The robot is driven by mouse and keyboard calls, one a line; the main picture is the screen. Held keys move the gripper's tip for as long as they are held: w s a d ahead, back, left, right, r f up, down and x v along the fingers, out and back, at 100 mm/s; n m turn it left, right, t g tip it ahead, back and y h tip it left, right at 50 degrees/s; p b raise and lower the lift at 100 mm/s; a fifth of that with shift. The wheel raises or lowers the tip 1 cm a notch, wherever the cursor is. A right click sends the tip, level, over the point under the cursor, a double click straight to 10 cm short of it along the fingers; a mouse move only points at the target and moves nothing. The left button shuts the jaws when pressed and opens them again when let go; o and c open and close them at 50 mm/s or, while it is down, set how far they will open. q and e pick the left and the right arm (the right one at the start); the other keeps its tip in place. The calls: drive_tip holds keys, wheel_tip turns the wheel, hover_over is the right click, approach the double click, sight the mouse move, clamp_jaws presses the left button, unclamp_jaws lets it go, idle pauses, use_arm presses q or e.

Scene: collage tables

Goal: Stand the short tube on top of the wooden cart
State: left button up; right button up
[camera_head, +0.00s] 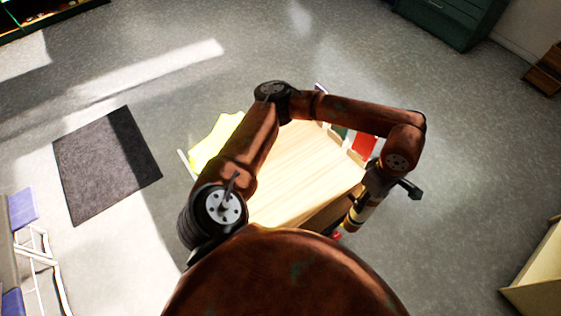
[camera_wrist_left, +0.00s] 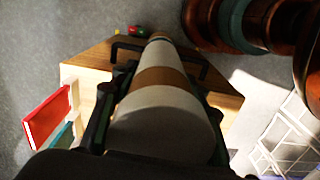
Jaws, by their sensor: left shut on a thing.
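My left gripper (camera_head: 368,194) is shut on the short tube (camera_head: 354,214), a cylinder with pale and tan bands. In the left wrist view the tube (camera_wrist_left: 162,112) lies between the two fingers and points away from the camera. A wooden top (camera_wrist_left: 228,100) shows behind and around it, probably the wooden cart. In the head view a darker wooden part (camera_head: 325,215) shows beside the tube, partly hidden by my body. I cannot tell whether the tube touches the wood. My right gripper is not in view.
A broad light wooden surface (camera_head: 300,165) lies under my arm, with a yellow sheet (camera_head: 213,140) at its left. A red panel (camera_head: 363,145) stands at its right edge. Small red and green things (camera_wrist_left: 138,30) show past the tube.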

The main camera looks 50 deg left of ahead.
use_arm(q)
drive_tip(key=s+a+r+n+p, duration=0.1)
drive_tip(key=a+r+n+p, duration=0.2)
drive_tip(key=n, duration=1)
drive_tip(key=s+a+r+n, duration=0.1)
drive_tip(key=a+r+n, duration=0.4)
drive_tip(key=n, duration=0.7)
drive_tip(key=s+a+f+p, duration=0.2)
drive_tip(key=a+f+p, duration=0.3)
drive_tip(key=a+f, duration=0.7)
drive_tip(key=shift+s+a+n, duration=0.3)
drive_tip(key=shift+f, duration=0.15)
